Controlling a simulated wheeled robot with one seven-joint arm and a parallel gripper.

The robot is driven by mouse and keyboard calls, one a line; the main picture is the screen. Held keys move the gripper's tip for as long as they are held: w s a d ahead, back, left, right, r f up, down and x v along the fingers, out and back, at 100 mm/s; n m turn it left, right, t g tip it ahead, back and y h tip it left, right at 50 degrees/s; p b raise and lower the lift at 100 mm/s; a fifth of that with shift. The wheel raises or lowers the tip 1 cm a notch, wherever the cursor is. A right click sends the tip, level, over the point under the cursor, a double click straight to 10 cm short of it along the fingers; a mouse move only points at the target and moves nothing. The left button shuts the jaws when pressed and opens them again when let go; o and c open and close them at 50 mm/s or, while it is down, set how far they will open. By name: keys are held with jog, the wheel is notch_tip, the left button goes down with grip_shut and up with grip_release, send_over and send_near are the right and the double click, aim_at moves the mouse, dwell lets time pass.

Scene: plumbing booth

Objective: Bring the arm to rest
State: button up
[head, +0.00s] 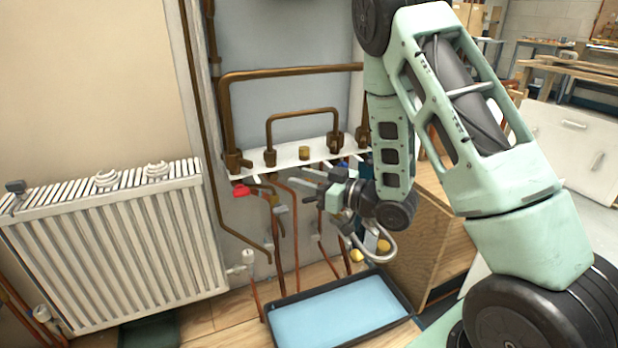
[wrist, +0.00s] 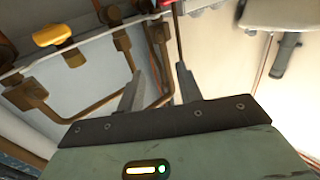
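My arm reaches from the lower right of the head view, up and over to the pipework on the wall. My gripper (head: 297,179) is in front of the pipes just below the white shelf board (head: 290,158). In the wrist view my gripper (wrist: 161,68) has its two grey fingers apart, with nothing held between them. Brown pipes (wrist: 157,50) show behind and between the fingers; I cannot tell how close they are. My wrist and forearm hide part of the pipework.
A red valve handle (head: 241,190) is left of my gripper. A white radiator (head: 110,250) stands at the left. A black-rimmed tray (head: 276,337) with a blue inside lies on the floor below. A wooden cabinet (head: 430,235) is at the right.

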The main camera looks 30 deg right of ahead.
jog(key=shift+s+d, duration=0.2)
jog(key=shift+s, duration=0.15)
dwell(0.3)
jog(key=s+a+f+g+h, duration=0.1)
jog(key=s+a+g+h, duration=0.1)
jog(key=a+g, duration=0.35)
jog(key=s+a+g+h, duration=0.2)
jog(key=a, duration=0.7)
jog(key=s+a+r+n+g+h, duration=0.1)
jog(key=s+a+g, duration=0.15)
jog(key=s, duration=0.55)
jog(key=s+a+r+g+h+p, duration=0.1)
jog(key=s+r+g+h, duration=0.15)
jog(key=s, duration=0.65)
jog(key=s+a+r+n+g, duration=0.1)
jog(key=s+g, duration=0.2)
jog(key=s, duration=0.5)
notch_tip(320, 180, up, 33)
jog(key=p, duration=3.3)
jog(key=shift+w+a+f, duration=0.15)
jog(key=shift+w+f, duration=0.05)
jog(key=shift+w, duration=0.05)
